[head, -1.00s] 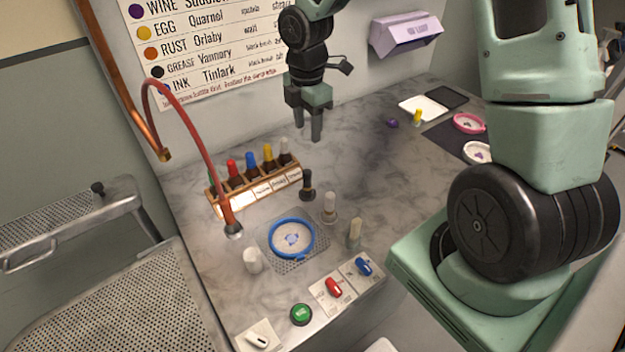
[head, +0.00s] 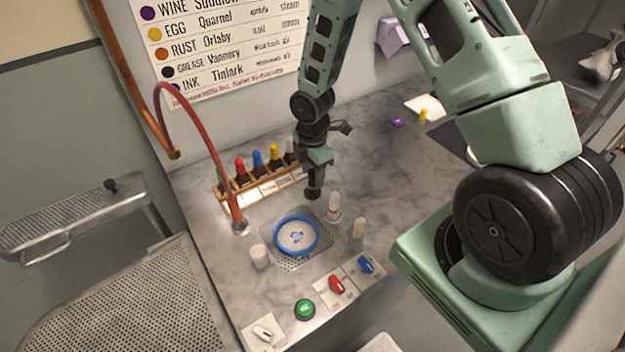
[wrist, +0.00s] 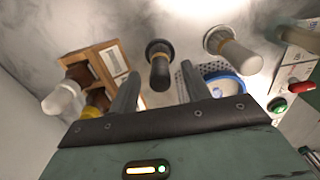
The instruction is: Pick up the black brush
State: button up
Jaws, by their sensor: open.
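The black brush (head: 314,184) stands upright on the grey marbled counter, behind the blue-ringed dish; my gripper hides its upper part in the head view. In the wrist view the black brush (wrist: 159,66) shows from above, just past the fingertips and between their lines. My gripper (head: 314,170) is right over the brush in the head view. In the wrist view my gripper (wrist: 160,78) has its two fingers apart with nothing clamped between them. I cannot tell whether a finger touches the brush.
A wooden rack (head: 262,193) of colour-capped bottles stands close at the left. A white brush (head: 334,205) and a beige brush (head: 358,233) stand to the right. The blue-ringed dish (head: 297,236) sits on a perforated plate in front. A red hose (head: 205,150) arches at the left.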

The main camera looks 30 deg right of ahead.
jog(key=shift+f, duration=1.3)
grip_shut()
notch_tip(320, 180, up, 10)
jog(key=shift+r+b, duration=0.1)
jog(key=shift+b, duration=0.75)
